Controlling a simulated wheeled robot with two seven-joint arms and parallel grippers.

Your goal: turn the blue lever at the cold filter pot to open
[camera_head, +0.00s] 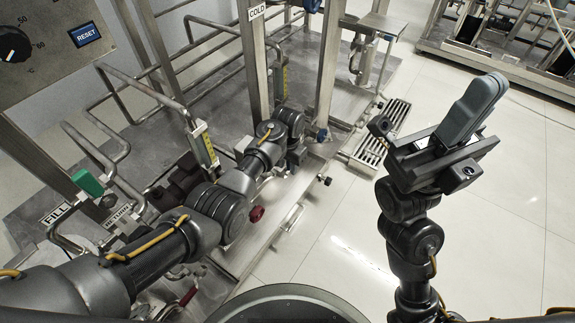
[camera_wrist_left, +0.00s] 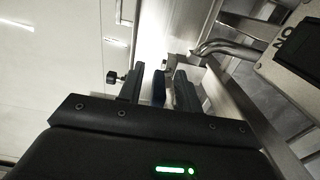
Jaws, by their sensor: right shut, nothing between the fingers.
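A small blue part (camera_head: 322,134), which looks like the blue lever, shows low at the skid's edge by a steel post, right of my left wrist. The COLD label (camera_head: 257,12) is on another post nearby. In the left wrist view a dark blue piece (camera_wrist_left: 158,92), likely the lever, stands between the fingers of my left gripper (camera_wrist_left: 159,84), with gaps on both sides. That gripper is open; its fingers are mostly hidden in the head view. I cannot tell the lever's exact angle. My right gripper (camera_head: 484,92) is shut and empty, raised over the floor at right.
A green handle (camera_head: 88,183) is by the FILL label (camera_head: 56,213). A red knob (camera_head: 256,213) is below my left arm. Steel rails and posts crowd the left. A floor grate (camera_head: 383,135) lies beyond; the tiled floor (camera_head: 345,240) is clear.

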